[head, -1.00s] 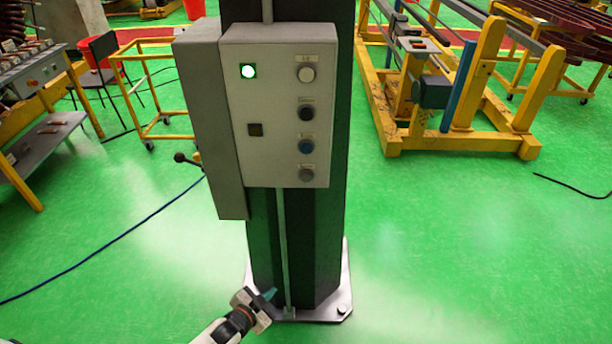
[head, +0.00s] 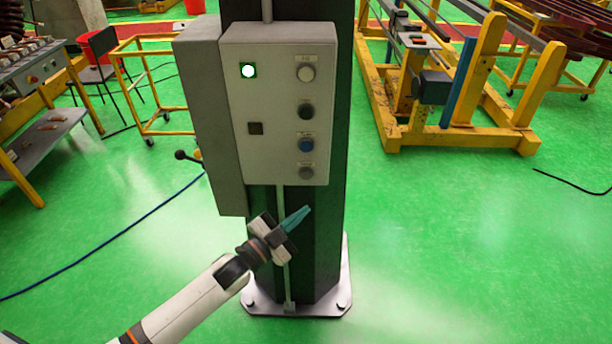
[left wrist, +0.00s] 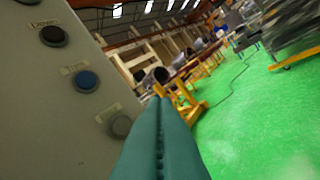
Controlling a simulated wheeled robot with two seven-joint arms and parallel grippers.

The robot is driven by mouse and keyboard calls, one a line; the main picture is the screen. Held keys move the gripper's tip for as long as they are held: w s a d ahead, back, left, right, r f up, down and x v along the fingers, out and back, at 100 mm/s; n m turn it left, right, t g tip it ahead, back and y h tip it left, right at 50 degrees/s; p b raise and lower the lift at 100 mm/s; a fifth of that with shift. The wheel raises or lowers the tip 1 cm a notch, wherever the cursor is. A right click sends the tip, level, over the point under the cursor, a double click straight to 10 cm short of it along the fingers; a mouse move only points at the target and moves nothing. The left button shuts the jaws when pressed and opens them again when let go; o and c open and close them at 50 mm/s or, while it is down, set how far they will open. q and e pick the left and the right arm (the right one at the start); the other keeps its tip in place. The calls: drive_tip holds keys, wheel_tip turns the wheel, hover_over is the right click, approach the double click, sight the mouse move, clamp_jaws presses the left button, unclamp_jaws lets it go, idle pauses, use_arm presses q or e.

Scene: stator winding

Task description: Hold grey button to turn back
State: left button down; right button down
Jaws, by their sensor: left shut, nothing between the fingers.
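The grey button (head: 306,173) is the lowest in the right column of the control box (head: 262,160). My right gripper is not in view.
The box is mounted on a dark column (head: 325,230) with a bolted base plate (head: 330,305). A lever with a black knob (head: 181,155) sticks out at left. Green floor is clear around the column.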

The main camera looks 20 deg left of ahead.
sight(310, 175)
use_arm(q)
drive_tip(key=w+a+b, duration=0.2)
drive_tip(key=w+b, duration=0.1)
drive_tip(key=w, duration=0.5)
drive_tip(key=shift+w+a+b, duration=0.2)
drive_tip(key=shift+b, duration=0.2)
idle(1.7)
drive_tip(key=shift+w+a, duration=0.15)
drive_tip(key=shift+w, duration=0.3)
drive_tip(key=shift+w+a+b, duration=0.15)
drive_tip(key=shift+w+b, duration=0.2)
idle(4.3)
